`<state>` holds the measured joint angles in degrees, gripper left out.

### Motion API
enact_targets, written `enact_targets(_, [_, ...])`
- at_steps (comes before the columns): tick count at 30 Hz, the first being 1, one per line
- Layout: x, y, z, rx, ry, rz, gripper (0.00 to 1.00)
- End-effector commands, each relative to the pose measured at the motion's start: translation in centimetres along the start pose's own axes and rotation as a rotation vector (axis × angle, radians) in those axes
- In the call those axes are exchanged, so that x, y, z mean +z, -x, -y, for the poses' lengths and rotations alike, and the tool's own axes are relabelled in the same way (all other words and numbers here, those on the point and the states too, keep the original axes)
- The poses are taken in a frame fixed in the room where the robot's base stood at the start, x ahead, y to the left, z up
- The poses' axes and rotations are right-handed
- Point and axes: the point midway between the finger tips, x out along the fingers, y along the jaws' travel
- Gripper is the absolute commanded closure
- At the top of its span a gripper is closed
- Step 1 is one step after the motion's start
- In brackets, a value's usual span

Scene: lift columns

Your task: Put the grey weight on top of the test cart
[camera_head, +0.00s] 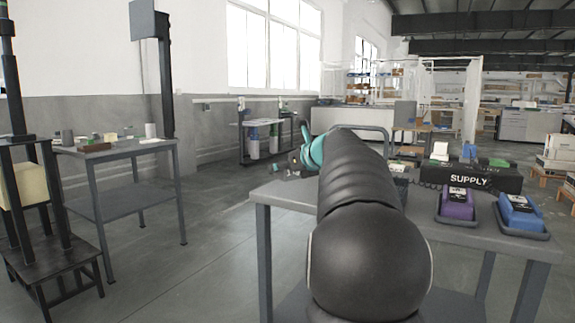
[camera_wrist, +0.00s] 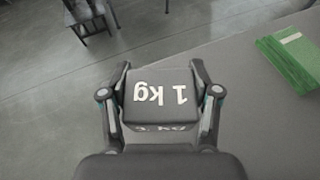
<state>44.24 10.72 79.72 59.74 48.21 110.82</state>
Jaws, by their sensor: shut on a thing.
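In the wrist view, the grey weight (camera_wrist: 160,112), marked "1 kg" and upside down in the picture, sits between the two fingers of my gripper (camera_wrist: 161,72). The fingers are shut on its sides. In this view the weight appears over the left edge of the grey table (camera_wrist: 236,122), with floor beyond. How high it is cannot be told. In the head view, my own arm hides the weight and most of my gripper; a teal part of my arm shows past it. I cannot make out for sure which thing is the test cart.
A green box (camera_wrist: 292,58) lies on the table to the right. The near table (camera_head: 464,236) also bears a purple device (camera_head: 457,206), a blue device (camera_head: 520,211) and a black SUPPLY box (camera_head: 470,179). Another table (camera_head: 120,152) and a black frame (camera_head: 60,258) stand left, with open floor between.

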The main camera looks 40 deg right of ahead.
Motion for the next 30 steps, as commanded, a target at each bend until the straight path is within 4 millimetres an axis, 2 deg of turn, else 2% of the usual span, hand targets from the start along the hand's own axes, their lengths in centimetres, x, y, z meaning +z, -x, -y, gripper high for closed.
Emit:
enact_targets(6, [-2.5,-1.0,0.0,0.000,-0.001,0.002,1.00])
enact_targets(18, [-2.8,-1.1,0.0,-0.001,0.000,0.004,1.00])
enact_targets(19, [-3.1,-1.2,0.0,0.000,-0.001,-0.001,0.36])
enact_targets(21, [-3.0,-1.2,0.0,0.000,-0.001,0.000,0.18])
enact_targets(23, [-3.1,-1.2,0.0,0.000,-0.001,-0.001,0.07])
enact_targets(30, [-3.1,-1.2,0.0,0.001,-0.001,-0.001,0.07])
